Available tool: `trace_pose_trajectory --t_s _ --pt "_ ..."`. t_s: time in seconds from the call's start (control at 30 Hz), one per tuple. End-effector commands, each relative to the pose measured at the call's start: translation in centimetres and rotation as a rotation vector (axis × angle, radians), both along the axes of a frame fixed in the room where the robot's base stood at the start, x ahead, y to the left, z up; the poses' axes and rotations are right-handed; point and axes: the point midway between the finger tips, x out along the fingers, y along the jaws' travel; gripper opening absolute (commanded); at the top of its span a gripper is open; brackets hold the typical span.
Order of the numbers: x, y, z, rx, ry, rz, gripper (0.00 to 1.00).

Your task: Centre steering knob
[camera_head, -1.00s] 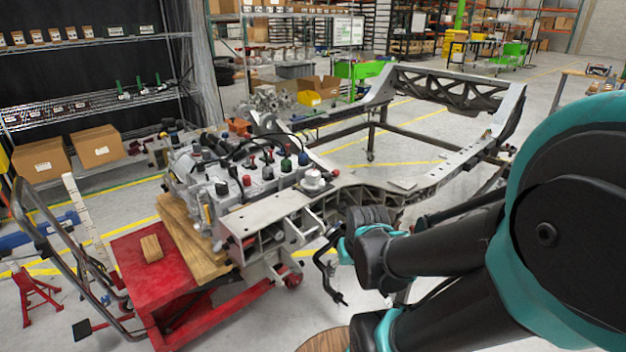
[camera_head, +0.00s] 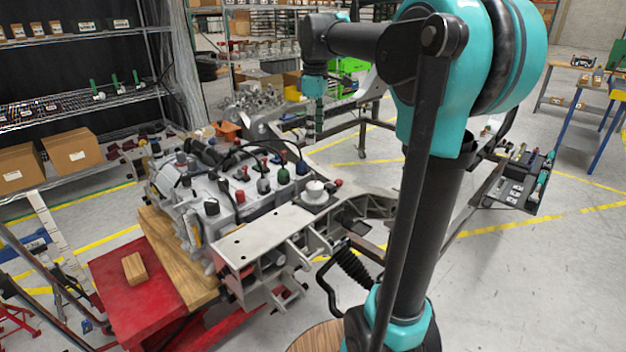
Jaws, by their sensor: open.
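A white round knob (camera_head: 315,190) stands on a dark base on the pale metal chassis plate (camera_head: 262,236). Several red, green, blue and black knobs or caps stand on the grey block (camera_head: 222,212) to its left. No label shows which is the steering knob, and whether any knob is centred is too small to tell. My gripper (camera_head: 310,135) hangs from the teal wrist, above the white knob in the picture and apart from it. It is open and empty as far as I see; its fingers are small and dark against the background.
The red cart (camera_head: 112,270) bears a wooden block (camera_head: 134,269) beside the chassis. My upright arm hides part of the chassis frame on the right. A tool tray (camera_head: 517,180) juts out at the right.

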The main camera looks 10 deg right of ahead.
Motion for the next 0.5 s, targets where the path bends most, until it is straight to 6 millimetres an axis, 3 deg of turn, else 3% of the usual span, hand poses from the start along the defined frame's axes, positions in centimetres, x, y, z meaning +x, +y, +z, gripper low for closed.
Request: trace_pose_trajectory --t_s 0.17,0.5 --pt "0.0 0.0 -1.2 0.000 0.003 0.009 0.68" --pt "0.1 0.0 -7.7 0.000 0.002 0.007 0.68"
